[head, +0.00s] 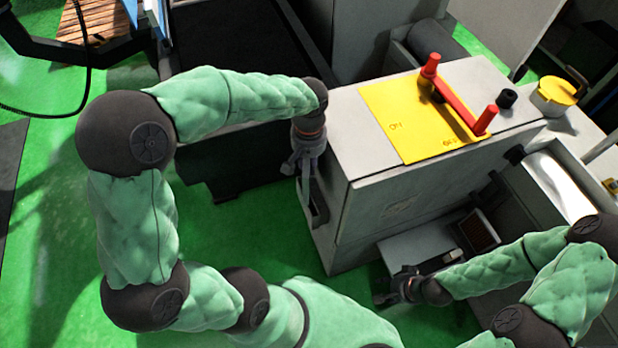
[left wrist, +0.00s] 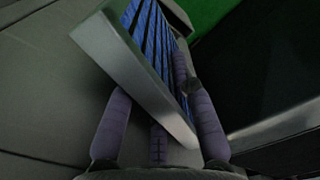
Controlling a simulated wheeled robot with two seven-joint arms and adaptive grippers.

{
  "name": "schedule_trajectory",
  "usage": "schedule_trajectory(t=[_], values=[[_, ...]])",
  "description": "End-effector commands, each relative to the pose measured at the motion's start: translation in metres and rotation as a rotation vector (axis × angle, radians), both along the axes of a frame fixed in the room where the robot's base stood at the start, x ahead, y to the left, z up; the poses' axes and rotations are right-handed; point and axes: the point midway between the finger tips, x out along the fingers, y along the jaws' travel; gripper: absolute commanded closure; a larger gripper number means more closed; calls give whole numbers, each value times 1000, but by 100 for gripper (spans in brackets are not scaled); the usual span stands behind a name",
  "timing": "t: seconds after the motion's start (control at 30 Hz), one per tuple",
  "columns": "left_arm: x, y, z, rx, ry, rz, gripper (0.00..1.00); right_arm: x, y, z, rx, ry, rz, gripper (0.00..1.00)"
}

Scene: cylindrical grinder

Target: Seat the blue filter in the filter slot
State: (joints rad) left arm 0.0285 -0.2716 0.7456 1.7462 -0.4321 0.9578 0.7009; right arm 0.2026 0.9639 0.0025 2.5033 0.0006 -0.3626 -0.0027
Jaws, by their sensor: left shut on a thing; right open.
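In the left wrist view the blue filter (left wrist: 138,78) has a light grey frame and dark blue pleats. It sits tilted between the purple finger pads of my left gripper (left wrist: 160,125), which is shut on it. In the head view my left gripper (head: 308,172) points down beside the left end of the grey cabinet; the blue pleats cannot be made out there. My right gripper (head: 388,290) is open, low in front of the cabinet and apart from the filter. I cannot make out the filter slot clearly in either view.
The grey cabinet (head: 375,205) carries a yellow panel (head: 405,125) with a red handle (head: 458,95), a black knob (head: 507,98) and a yellow-lidded pot (head: 556,95). A low grey box with a brown grille (head: 479,231) stands in front. Green floor lies open at left.

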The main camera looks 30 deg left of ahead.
Motion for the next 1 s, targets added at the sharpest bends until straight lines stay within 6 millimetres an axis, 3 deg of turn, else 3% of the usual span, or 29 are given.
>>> schedule_trajectory(t=[0.27,0.6,1.0], values=[[0,0,-18,0,0,1,100,0,0,-7,0,0,0,53],[0,0,-67,0,1,0,100,0,0,-26,0,0,0,53],[0,0,-70,0,-1,0,100,0,0,-27,0,0,0,53]])
